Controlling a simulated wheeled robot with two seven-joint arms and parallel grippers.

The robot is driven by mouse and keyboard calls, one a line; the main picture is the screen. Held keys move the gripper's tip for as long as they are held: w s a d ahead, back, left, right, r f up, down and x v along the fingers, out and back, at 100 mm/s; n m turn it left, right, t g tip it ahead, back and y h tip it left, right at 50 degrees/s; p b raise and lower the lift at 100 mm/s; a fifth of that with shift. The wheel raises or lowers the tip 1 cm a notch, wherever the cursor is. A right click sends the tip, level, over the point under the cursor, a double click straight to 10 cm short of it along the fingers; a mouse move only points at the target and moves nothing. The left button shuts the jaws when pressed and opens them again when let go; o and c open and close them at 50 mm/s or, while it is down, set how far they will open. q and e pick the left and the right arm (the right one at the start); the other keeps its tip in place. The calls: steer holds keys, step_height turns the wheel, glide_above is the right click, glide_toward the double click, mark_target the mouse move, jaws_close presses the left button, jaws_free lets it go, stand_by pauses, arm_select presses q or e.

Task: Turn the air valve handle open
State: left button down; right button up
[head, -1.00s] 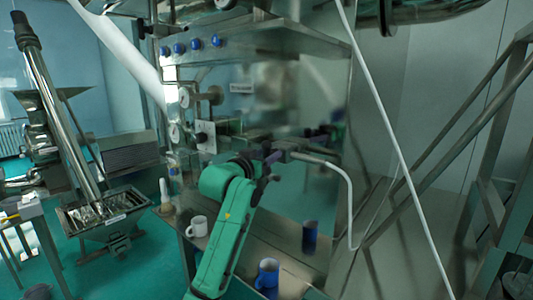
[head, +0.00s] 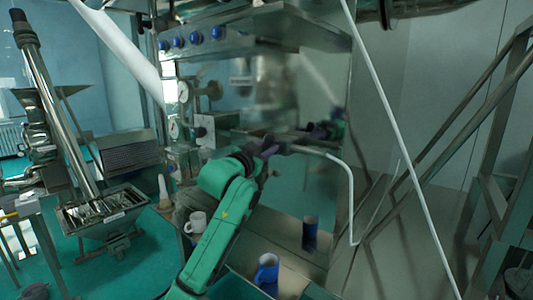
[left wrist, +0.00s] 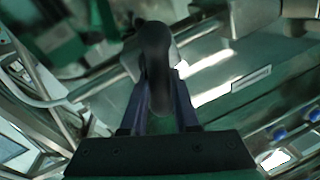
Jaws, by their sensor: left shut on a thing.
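The air valve handle is a black, rounded lever (left wrist: 155,55) in the left wrist view. It stands between the two fingers of my left gripper (left wrist: 158,95), which is shut on it. In the head view my left gripper (head: 264,153) is at the pipework in front of the shiny panel, at the end of my green arm. There the handle is small, dark and largely hidden by the gripper, so its exact angle is hard to tell. My right gripper is not in view.
A bent white pipe (head: 350,190) runs right of the gripper. Pressure gauges (head: 183,92) and blue knobs (head: 195,38) are on the machine to the upper left.

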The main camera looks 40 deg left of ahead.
arm_select(q)
steer(key=m, duration=0.1)
steer(key=m+b, duration=0.2)
steer(key=m, duration=0.1)
steer(key=shift+d+f+t+h, duration=0.15)
steer(key=shift+f+t+h, duration=0.15)
steer(key=shift+t, duration=0.1)
steer(key=m+b, duration=0.1)
steer(key=m, duration=0.2)
steer(key=shift+d+h, duration=0.1)
steer(key=shift+h, duration=0.2)
steer(key=m, duration=0.2)
steer(key=m+h+b, duration=0.1)
steer(key=m+t+b, duration=0.1)
steer(key=m, duration=0.1)
steer(key=shift+d+f+m, duration=0.15)
steer(key=shift+f+m, duration=0.15)
steer(key=shift+f+m+h+b, duration=0.1)
steer(key=shift+m+h+b, duration=0.55)
steer(key=shift+m, duration=1.15)
steer(key=c, duration=0.7)
jaws_free()
